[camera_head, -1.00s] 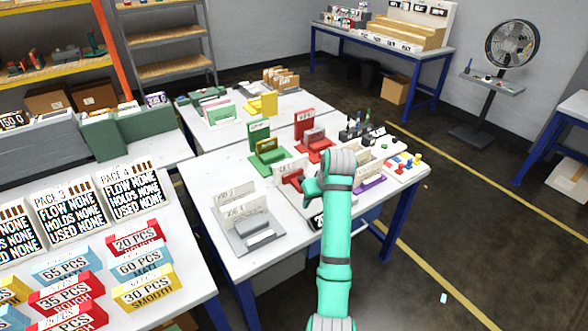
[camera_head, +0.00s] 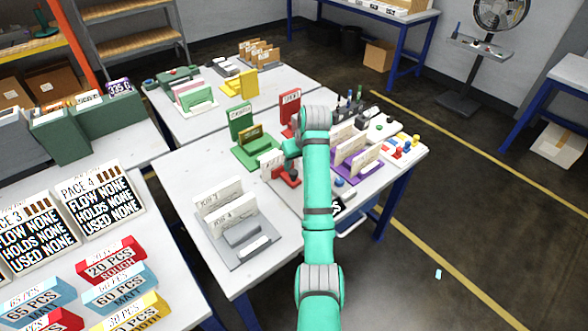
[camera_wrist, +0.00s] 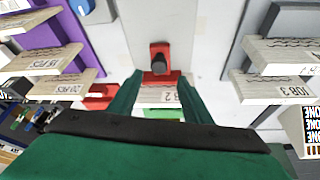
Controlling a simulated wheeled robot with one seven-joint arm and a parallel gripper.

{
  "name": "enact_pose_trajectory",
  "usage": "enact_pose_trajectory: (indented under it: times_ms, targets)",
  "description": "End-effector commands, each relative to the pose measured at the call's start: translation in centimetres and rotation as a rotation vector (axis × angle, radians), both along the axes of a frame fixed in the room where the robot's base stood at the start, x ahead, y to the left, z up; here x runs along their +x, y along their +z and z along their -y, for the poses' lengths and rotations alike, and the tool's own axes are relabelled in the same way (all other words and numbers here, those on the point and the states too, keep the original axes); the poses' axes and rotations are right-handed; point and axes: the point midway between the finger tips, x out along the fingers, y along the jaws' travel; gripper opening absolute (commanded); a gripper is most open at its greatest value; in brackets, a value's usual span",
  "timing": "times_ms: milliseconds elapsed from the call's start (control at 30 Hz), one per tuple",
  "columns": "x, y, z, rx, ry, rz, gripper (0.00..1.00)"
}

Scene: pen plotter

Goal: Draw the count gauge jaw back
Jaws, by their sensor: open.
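In the wrist view a small red jaw with a dark knob (camera_wrist: 159,58) sits on a pale grey strip (camera_wrist: 148,20), which looks like the count gauge. A red piece with a dark knob also shows in the head view (camera_head: 292,176), just below my gripper. My gripper (camera_wrist: 161,82) is open, its two green fingers pointing toward the jaw. A pale card marked with a 2 (camera_wrist: 160,95) shows between the fingers, apparently unheld. The jaw is beyond the fingertips; I cannot tell the exact gap. In the head view my arm hides part of the gauge.
A grey rack with job cards (camera_head: 224,228) stands to the left. A purple rack with cards (camera_head: 357,165) is to the right. Green (camera_head: 252,150) and red (camera_head: 290,108) holders stand behind. Colored pegs (camera_head: 405,147) are near the right table edge.

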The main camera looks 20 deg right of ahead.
Motion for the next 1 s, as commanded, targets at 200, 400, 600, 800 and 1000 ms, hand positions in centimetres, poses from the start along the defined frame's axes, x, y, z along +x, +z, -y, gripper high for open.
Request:
enact_pose_trajectory:
  times_ms: [200,400,600,800,1000]
  targets:
    - [1.3,-3.5,0.1,0.0,-0.003,-0.002,0.45]
    - [2.1,-5.4,0.1,0.0,-0.004,0.0,0.45]
    - [2.3,-5.9,0.0,0.0,-0.004,0.0,0.45]
    - [2.3,-5.9,0.0,-0.001,-0.004,0.0,0.42]
    - [2.3,-5.8,0.0,0.0,-0.004,0.001,0.0]
